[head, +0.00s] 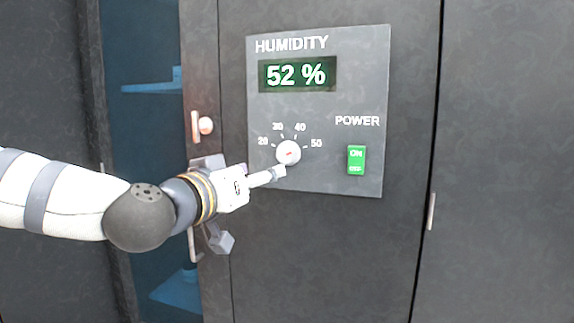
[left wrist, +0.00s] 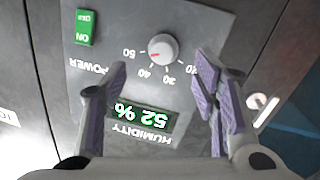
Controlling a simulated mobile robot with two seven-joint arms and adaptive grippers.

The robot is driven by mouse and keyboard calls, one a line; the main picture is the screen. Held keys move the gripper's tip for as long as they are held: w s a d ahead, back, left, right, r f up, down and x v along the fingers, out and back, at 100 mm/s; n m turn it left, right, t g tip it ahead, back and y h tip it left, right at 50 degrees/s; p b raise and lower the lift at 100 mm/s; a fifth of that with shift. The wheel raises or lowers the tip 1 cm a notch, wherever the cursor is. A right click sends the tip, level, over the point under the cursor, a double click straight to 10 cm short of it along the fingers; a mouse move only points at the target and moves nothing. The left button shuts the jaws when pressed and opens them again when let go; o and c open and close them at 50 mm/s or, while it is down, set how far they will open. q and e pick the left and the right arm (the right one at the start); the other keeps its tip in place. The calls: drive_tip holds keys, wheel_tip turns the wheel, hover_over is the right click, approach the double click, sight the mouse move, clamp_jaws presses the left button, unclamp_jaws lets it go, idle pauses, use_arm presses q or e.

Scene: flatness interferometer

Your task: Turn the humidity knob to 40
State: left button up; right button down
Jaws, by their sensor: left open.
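The white humidity knob (head: 288,152) sits on the grey panel (head: 330,178) below a display (head: 297,75) reading 52 %. Numbers 20 to 50 arc above it. Its small red mark points to the 40–50 side; the exact angle is hard to read. My left gripper (head: 250,207) is open just in front of the panel, at the knob's lower left in the head view. In the left wrist view, upside down, the knob (left wrist: 163,47) shows between and beyond the open fingers (left wrist: 162,75), with no visible contact. My right gripper is not in view.
A green power switch (head: 356,160) is at the panel's right, its ON label on top. A cabinet handle (head: 431,211) is farther right. Left of the panel are another handle (head: 196,127) and a bluish glass door (head: 150,120).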

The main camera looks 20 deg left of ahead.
sight(283, 154)
use_arm(q)
drive_tip(key=w, duration=0.3)
drive_tip(key=w+r+b, duration=0.1)
drive_tip(key=w, duration=0.6)
drive_tip(key=shift+w+d+r+b, duration=0.2)
drive_tip(key=shift+w+d+b, duration=0.15)
drive_tip(key=shift+w, duration=0.05)
drive_tip(key=shift+w+r, duration=0.1)
drive_tip(key=shift+w, duration=0.4)
drive_tip(key=c, duration=1)
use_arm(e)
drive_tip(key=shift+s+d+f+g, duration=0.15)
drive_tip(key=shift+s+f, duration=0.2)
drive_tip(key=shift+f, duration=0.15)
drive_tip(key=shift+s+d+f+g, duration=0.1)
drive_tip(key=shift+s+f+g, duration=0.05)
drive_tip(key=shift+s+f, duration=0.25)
